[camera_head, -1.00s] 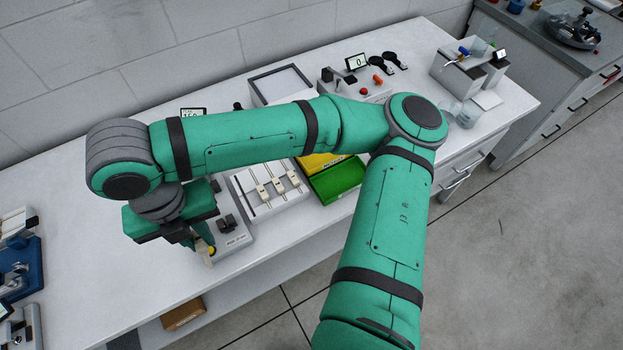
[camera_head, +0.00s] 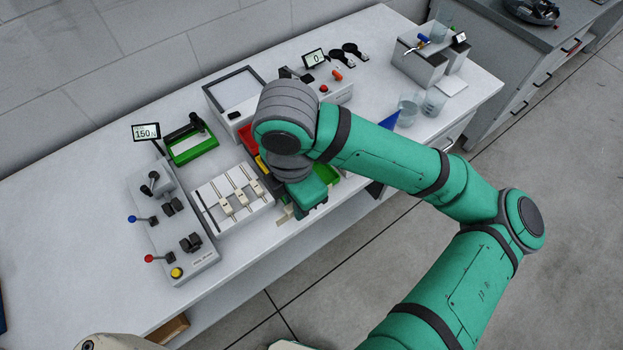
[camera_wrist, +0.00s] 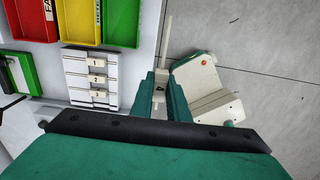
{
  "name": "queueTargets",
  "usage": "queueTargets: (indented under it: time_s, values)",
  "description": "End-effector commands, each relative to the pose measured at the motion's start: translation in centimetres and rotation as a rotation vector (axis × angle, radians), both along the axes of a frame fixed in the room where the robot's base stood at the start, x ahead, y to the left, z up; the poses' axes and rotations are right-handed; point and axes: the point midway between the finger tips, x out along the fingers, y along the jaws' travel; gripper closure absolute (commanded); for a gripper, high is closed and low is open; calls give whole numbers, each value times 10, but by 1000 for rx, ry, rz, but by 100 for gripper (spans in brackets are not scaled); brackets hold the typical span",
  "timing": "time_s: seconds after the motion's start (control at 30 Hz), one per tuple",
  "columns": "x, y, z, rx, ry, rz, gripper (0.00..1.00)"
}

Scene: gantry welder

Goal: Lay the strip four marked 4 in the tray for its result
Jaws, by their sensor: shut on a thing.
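My gripper (camera_wrist: 160,90) is shut on a thin strip (camera_wrist: 167,40) with a pale tag. The tag's dark mark is too small to read. In the head view my gripper (camera_head: 305,203) is above the bench's front edge, and its jaws are mostly hidden. The wrist view shows a red tray (camera_wrist: 22,20) lettered "FA", a yellow tray (camera_wrist: 80,22) and a green tray (camera_wrist: 122,22) side by side, left of and beyond my gripper. In the head view the arm partly covers the green tray (camera_head: 326,173). The strip is apart from all three trays.
A white rack (camera_wrist: 75,63) holds strips tagged 1, 2 and 3. A lever machine (camera_head: 175,235) with a display reading 150 stands left of it. A green-based device (camera_head: 192,147) and a grey-framed box (camera_head: 235,95) stand behind. Glass beakers (camera_head: 432,102) stand right.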

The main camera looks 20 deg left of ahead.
Motion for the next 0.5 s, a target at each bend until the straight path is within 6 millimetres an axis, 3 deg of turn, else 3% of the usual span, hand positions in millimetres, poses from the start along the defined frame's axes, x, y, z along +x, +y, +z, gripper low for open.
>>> queueTargets:
  time_s: [0.4, 0.5]
  values:
    - [83, 21, -38, -2, 1, -6, 100]
    - [95, 24, -57, -2, 3, -3, 100]
